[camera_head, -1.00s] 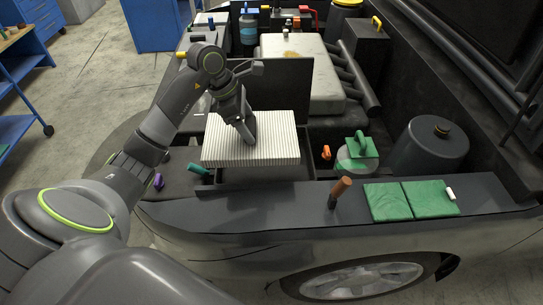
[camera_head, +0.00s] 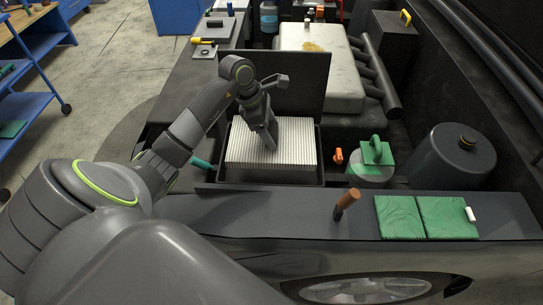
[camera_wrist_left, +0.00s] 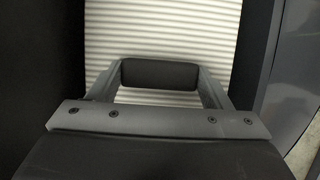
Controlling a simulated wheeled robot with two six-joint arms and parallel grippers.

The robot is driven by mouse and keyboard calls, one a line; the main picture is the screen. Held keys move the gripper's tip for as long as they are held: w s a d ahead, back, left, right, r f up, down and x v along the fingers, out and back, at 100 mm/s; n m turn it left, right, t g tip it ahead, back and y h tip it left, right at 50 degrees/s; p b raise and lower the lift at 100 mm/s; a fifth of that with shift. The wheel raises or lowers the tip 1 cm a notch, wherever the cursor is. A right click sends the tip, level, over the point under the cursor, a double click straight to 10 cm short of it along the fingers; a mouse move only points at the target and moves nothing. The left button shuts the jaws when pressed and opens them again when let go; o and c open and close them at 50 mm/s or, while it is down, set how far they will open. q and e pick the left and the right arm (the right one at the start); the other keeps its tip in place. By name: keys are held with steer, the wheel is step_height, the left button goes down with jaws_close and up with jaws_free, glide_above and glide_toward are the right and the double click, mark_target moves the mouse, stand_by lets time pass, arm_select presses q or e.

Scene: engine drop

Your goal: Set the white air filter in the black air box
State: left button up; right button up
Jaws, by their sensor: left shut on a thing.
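The white pleated air filter (camera_head: 245,148) lies flat within the walls of the black air box (camera_head: 322,158) in the head view. The box's dark lid (camera_head: 305,80) stands open behind it. My left gripper (camera_head: 271,145) reaches down onto the filter's middle and is shut on it. In the left wrist view the pleats of the filter (camera_wrist_left: 158,40) fill the middle, with the gripper's dark pad (camera_wrist_left: 160,73) against them. Whether the filter rests on the box floor is hidden. My right gripper does not show.
A round reservoir with a green cap (camera_head: 377,152) and an orange clip (camera_head: 338,156) stand right of the box. The pale engine cover (camera_head: 320,70) is behind.

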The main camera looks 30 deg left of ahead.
arm_select(q)
step_height(320, 180, down, 8)
steer(key=shift+r+p, duration=0.1)
steer(key=shift+p, duration=0.55)
steer(key=shift+f, duration=0.4)
steer(key=shift+f+b, duration=0.2)
steer(key=shift+b, duration=0.1)
steer(key=o, duration=1.2)
steer(key=shift+r, duration=0.1)
